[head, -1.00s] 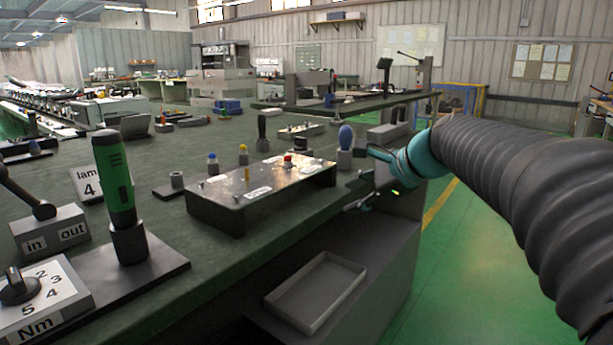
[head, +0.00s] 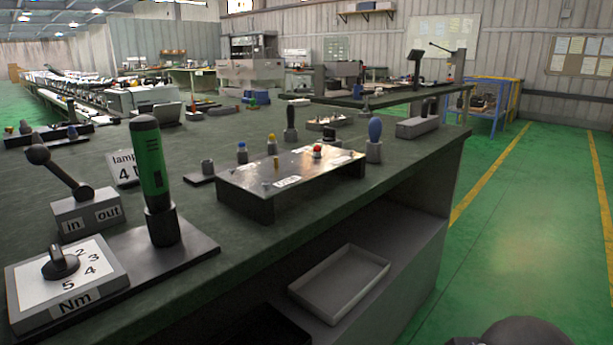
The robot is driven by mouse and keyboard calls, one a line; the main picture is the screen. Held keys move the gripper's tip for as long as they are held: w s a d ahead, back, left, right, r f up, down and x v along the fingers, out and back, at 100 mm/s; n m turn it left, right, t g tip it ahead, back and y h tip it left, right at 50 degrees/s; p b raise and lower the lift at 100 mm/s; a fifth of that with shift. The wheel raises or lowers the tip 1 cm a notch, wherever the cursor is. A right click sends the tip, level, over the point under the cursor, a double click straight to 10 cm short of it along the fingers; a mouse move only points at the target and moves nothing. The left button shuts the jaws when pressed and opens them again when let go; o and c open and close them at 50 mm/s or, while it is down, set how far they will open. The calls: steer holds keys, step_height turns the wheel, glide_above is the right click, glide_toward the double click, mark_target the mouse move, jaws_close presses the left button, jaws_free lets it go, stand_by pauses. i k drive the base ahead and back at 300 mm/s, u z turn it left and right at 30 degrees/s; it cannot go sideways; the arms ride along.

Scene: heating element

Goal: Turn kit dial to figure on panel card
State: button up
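The kit dial is a black knob (head: 61,263) on a white-faced box (head: 30,290) marked 2, 3, 4, 5 and "Nm", at the lower left. Which figure the knob points to is unclear. The panel card (head: 125,168) stands tilted behind the green-handled driver (head: 154,170). It reads "lamp" and "4", with its right part hidden by the driver. My gripper is out of view. Only a dark rounded part of my arm shows at the bottom right edge.
An "in/out" lever box (head: 87,215) stands just behind the dial. A metal panel box (head: 285,180) with coloured knobs stands at mid-bench. An empty tray (head: 340,285) lies on the shelf below. The green floor to the right is clear.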

mark_target(60, 266)
steer(key=u, duration=1.75)
steer(key=k, duration=0.35)
steer(key=u, duration=0.8)
steer(key=i, duration=0.65)
steer(key=z, duration=1.2)
